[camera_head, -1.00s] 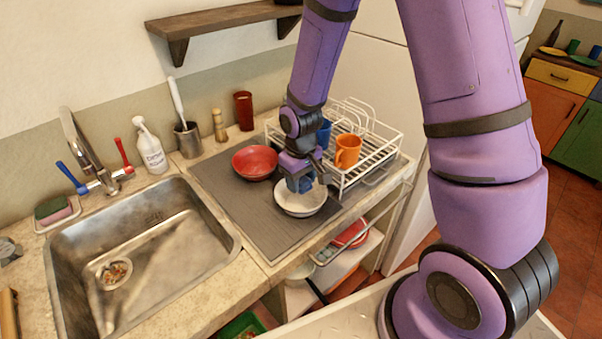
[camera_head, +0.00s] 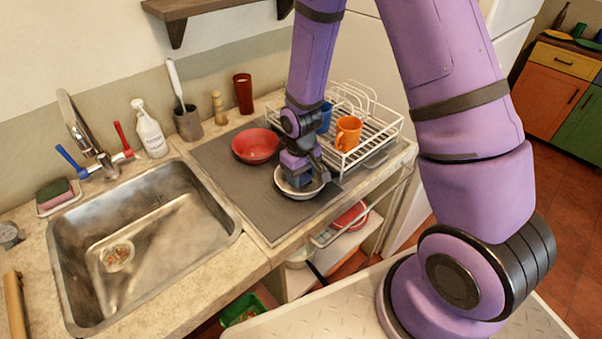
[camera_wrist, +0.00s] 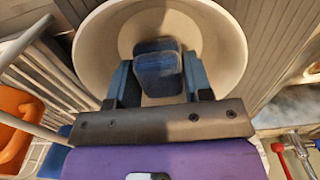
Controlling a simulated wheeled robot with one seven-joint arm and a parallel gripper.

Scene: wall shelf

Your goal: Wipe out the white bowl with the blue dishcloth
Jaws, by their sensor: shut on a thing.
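The white bowl (camera_head: 313,190) stands on the grey drying mat beside the sink. In the wrist view the bowl (camera_wrist: 226,50) opens wide around my fingers. My gripper (camera_head: 300,180) reaches down into the bowl. The wrist view shows my gripper (camera_wrist: 158,85) shut on the blue dishcloth (camera_wrist: 158,68), which is bunched between the fingers. The cloth is inside the bowl, over its floor. Whether it touches the bottom is hard to tell. In the head view my gripper mostly hides the cloth.
A red bowl (camera_head: 256,146) sits on the mat (camera_head: 232,187) close behind the white bowl. A white dish rack (camera_head: 380,150) with an orange mug (camera_head: 348,132) and a blue mug (camera_head: 326,117) stands to the right. The sink (camera_head: 150,240) lies to the left.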

